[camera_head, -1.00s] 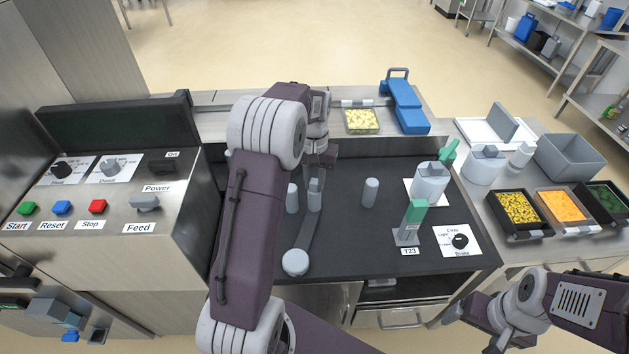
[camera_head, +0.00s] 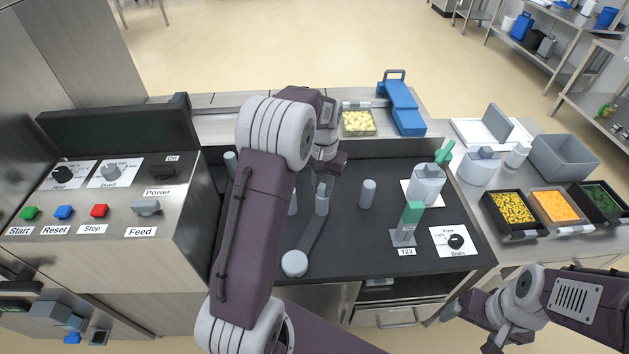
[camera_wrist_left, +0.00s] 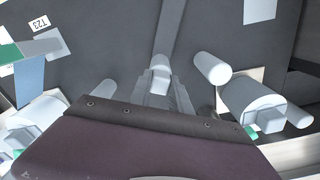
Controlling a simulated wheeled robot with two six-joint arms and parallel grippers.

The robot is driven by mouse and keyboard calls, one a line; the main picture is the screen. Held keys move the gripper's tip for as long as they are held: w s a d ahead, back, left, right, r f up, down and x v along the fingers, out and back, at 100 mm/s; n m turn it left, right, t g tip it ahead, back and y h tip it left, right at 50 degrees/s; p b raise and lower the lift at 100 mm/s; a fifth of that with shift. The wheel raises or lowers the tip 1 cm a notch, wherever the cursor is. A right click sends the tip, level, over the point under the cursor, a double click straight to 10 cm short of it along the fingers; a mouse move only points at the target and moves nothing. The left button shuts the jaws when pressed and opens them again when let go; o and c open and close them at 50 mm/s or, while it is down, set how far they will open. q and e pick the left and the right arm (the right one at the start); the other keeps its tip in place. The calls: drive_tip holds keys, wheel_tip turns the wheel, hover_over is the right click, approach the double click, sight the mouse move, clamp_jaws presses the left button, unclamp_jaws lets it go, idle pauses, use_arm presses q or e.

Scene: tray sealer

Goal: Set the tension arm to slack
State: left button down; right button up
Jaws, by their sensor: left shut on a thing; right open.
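The tension arm (camera_head: 311,236) is a dark grey bar on the black bench top, with a round light-grey pivot cap (camera_head: 294,263) at its near end and an upright grey peg (camera_head: 322,203) at its far end. My left gripper (camera_head: 324,182) is shut on that peg from above. In the left wrist view the fingers (camera_wrist_left: 165,88) close around the pale peg (camera_wrist_left: 160,66), and the bar (camera_wrist_left: 178,28) runs away to the top edge. No slack marking is readable. My right gripper (camera_head: 470,328) is open and empty at the bench's front right.
Fixed grey posts stand left (camera_head: 293,203) and right (camera_head: 367,193) of the peg. Further right are a green-handled T23 lever (camera_head: 411,220), a grey roller (camera_head: 427,185) and a Brake knob (camera_head: 456,241). The control console (camera_head: 110,190) stands at left.

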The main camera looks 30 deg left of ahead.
use_arm(q)
drive_tip(key=s+d+m+p, duration=0.3)
drive_tip(key=d+m, duration=0.3)
drive_tip(key=d, duration=0.3)
drive_tip(key=s+d+m+p, duration=0.3)
drive_tip(key=s+d+m, duration=0.3)
drive_tip(key=d, duration=0.2)
drive_tip(key=shift+d+m+p, duration=0.3)
drive_tip(key=shift+d+p, duration=0.05)
drive_tip(key=c, duration=1.2)
unclamp_jaws()
drive_tip(key=shift+s, duration=0.1)
drive_tip(key=shift+d, duration=0.15)
